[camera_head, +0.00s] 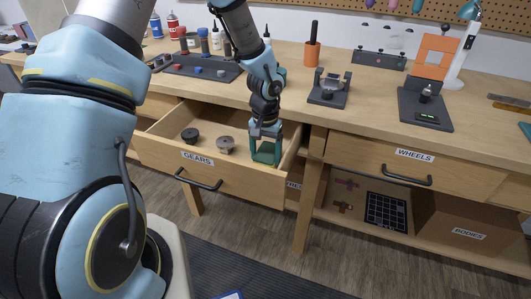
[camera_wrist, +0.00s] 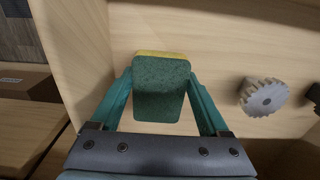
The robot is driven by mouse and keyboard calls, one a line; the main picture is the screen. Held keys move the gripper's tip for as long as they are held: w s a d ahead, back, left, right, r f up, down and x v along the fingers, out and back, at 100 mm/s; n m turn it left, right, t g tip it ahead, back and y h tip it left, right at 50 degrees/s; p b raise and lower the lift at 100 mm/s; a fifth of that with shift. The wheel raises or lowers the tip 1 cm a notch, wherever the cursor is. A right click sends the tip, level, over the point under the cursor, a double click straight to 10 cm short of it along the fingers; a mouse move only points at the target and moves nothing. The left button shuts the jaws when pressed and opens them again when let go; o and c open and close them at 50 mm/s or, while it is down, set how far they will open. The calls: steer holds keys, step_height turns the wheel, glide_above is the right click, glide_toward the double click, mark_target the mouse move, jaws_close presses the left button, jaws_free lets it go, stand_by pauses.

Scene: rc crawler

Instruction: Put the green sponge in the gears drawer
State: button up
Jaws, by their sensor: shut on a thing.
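The green sponge (camera_wrist: 160,88), with a yellow layer along its far edge, is between the two green fingers of my gripper (camera_wrist: 162,95) in the wrist view. My gripper is shut on it. In the head view my gripper (camera_head: 265,155) reaches down into the right end of the open gears drawer (camera_head: 205,172), labelled GEARS. The sponge is hard to make out there between the fingers. The wrist view shows the pale drawer bottom beneath the sponge. I cannot tell whether the sponge touches it.
A grey gear (camera_head: 226,145) and a dark gear (camera_head: 190,135) lie in the drawer, left of my gripper. The drawer's right wall (camera_head: 292,150) is close to my gripper. The wheels drawer (camera_head: 400,165) is shut. Tools and stands occupy the bench top (camera_head: 300,100).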

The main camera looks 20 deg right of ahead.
mark_target(265, 156)
steer(key=shift+f, duration=0.2)
steer(key=shift+f+b, duration=0.15)
steer(key=shift+b, duration=0.15)
steer(key=o, duration=1.2)
steer(key=shift+c, duration=0.2)
step_height(265, 156, up, 11)
steer(key=b, duration=0.2)
steer(key=a+r+n, duration=0.1)
steer(key=a, duration=0.5)
steer(key=w+a+r+n, duration=0.1)
steer(key=a, duration=0.5)
steer(key=a+r+n, duration=0.1)
steer(key=a+r, duration=0.1)
steer(key=a, duration=0.4)
steer(key=shift+w+n+t, duration=0.15)
steer(key=shift+n+t, duration=0.25)
steer(key=s+a+r+n, duration=0.2)
steer(key=s+a+n, duration=0.1)
steer(key=a, duration=0.8)
steer(key=shift+s+a+n+t, duration=0.15)
steer(key=shift+s+n+t, duration=0.2)
steer(key=shift+s, duration=0.3)
